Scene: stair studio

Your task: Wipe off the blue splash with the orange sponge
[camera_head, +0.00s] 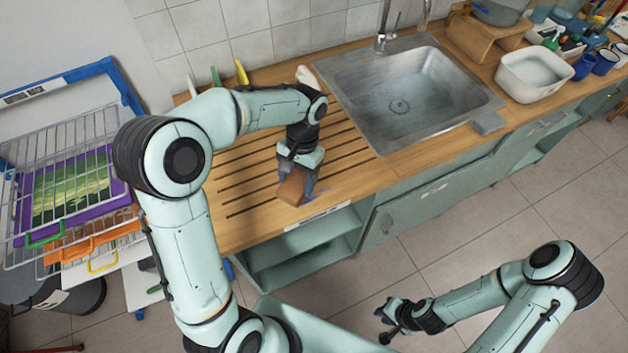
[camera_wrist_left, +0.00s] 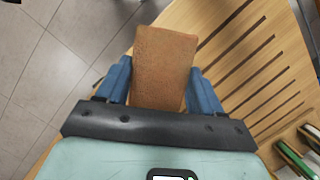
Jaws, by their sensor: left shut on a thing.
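The orange sponge (camera_head: 292,187) is a brown-orange block held in my left gripper (camera_head: 298,178), low over the front edge of the grooved wooden counter. In the left wrist view the sponge (camera_wrist_left: 165,65) sits between the two blue fingers of the left gripper (camera_wrist_left: 162,85). I cannot tell whether the sponge touches the wood. A small part of the blue splash (camera_head: 318,194) shows on the counter just right of the sponge; the rest may be hidden by it. My right gripper (camera_head: 385,322) is over the floor away from the counter; its fingers are too small to judge.
A metal sink (camera_head: 400,100) is set into the counter (camera_head: 240,205) to the right, with a white basin (camera_head: 533,75) beyond it. A wire rack (camera_head: 60,190) stands at the left. Several upright items stand along the back wall. Open shelving lies below the counter.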

